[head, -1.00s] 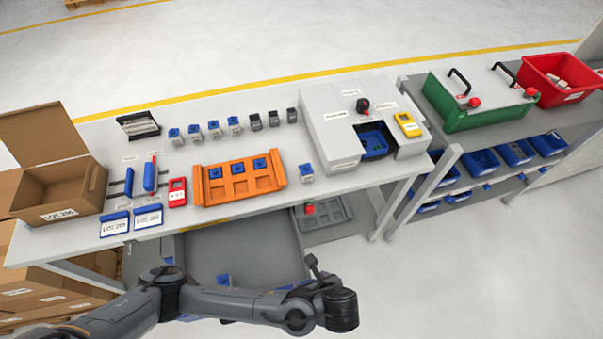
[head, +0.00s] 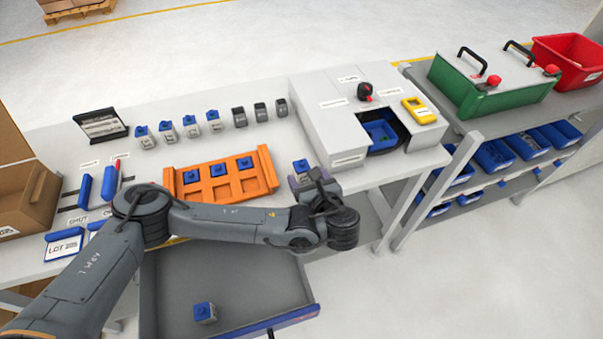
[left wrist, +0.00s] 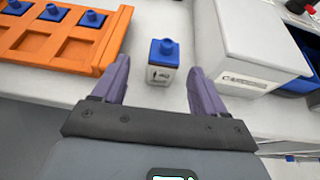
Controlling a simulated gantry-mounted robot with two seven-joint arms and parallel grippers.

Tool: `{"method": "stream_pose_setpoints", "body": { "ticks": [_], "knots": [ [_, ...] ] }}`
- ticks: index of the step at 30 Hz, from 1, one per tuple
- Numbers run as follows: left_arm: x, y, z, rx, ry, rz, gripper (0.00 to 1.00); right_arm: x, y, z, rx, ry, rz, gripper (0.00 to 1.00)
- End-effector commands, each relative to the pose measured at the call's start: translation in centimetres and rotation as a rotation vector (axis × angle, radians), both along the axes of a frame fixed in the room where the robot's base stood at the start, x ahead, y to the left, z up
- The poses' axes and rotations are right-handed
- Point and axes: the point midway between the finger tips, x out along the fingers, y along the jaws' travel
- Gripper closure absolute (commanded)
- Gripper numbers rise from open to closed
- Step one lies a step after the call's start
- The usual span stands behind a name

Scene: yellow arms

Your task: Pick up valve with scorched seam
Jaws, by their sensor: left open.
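A single valve with a blue cap (head: 301,166) and a whitish body stands on the table right of the orange tray (head: 263,165). It stands upright in the left wrist view (left wrist: 163,62), with a dark marking on its front. My left gripper (head: 309,184) is at this valve; its purple fingers (left wrist: 159,66) are open, one on each side, with gaps between them and the body. The arm partly hides the valve in the head view. My right gripper is not in view.
Blue-capped valves (head: 192,126) and grey-capped ones (head: 260,111) line the back. Three blue-capped pieces sit in the orange tray. A grey machine housing (head: 320,118) stands close on the right. Another valve (head: 204,312) lies in the grey drawer (head: 165,290) below.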

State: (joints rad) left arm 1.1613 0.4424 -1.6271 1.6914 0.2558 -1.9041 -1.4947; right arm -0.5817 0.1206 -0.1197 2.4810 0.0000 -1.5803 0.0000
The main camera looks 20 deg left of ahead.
Motion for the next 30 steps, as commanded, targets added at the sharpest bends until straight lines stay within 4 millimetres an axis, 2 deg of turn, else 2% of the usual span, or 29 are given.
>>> {"method": "stream_pose_setpoints", "body": {
  "ticks": [10,16,21,30],
  "knots": [
    [1.6,1.3,-1.2,0.0,0.001,0.001,0.28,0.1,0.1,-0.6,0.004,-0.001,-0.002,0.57],
    [3.5,2.4,-2.8,0.0,0.0,0.002,0.28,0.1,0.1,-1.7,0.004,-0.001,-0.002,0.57],
    [4.7,3.3,-3.3,-0.001,0.002,0.0,0.28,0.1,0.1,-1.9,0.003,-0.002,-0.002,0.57],
    [4.9,3.5,-3.2,-0.002,0.001,-0.002,0.28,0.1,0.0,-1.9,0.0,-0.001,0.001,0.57]
  ]
}}
